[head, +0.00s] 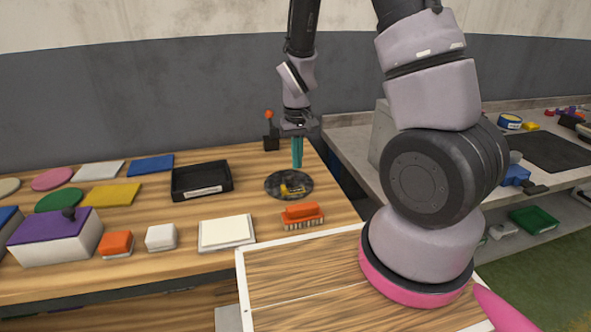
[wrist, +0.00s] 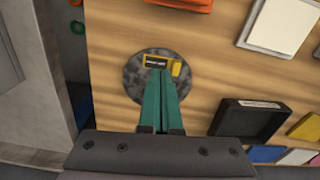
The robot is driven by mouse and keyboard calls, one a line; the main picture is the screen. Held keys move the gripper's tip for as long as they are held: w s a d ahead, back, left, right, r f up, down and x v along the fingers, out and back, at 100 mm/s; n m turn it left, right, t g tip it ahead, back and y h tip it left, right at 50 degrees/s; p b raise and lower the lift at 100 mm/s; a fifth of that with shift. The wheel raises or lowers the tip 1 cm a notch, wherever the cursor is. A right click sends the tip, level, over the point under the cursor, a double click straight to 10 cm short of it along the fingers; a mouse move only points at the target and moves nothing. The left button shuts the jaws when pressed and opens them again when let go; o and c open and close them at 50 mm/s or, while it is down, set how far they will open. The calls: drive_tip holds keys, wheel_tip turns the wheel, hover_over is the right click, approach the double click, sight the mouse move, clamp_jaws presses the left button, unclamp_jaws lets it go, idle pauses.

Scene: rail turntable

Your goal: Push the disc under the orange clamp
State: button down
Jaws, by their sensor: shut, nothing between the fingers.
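A dark grey mottled disc (head: 274,184) lies flat on the wooden table, with a small yellow and black block-like piece (head: 293,190) on it. Both also show in the wrist view, the disc (wrist: 134,78) and the yellow piece (wrist: 176,68). A black upright fixture with an orange knob (head: 269,116), the likely orange clamp, stands behind the disc to the left, apart from it. My gripper (head: 297,166) points down over the disc's far part, its teal fingers together and empty. In the wrist view the fingertips (wrist: 161,72) overlap the yellow piece; contact cannot be told.
An orange brush (head: 302,212) lies just in front of the disc. A black tray (head: 201,188) is to its left, and a white slab (head: 226,234) is nearer the front. The table's right edge is close to the disc, with a grey counter (head: 342,140) beyond.

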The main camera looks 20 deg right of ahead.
sight(282, 172)
wheel_tip(282, 172, down, 10)
drive_tip(key=shift+r, duration=0.1)
drive_tip(key=w, duration=0.3)
drive_tip(key=shift+w+a+r, duration=0.1)
drive_tip(key=shift+w+a, duration=0.05)
drive_tip(key=shift+w, duration=0.35)
drive_tip(key=shift+w, duration=0.1)
drive_tip(key=w, duration=0.6)
drive_tip(key=w+a, duration=0.1)
drive_tip(key=w, duration=0.3)
drive_tip(key=shift+w, duration=0.1)
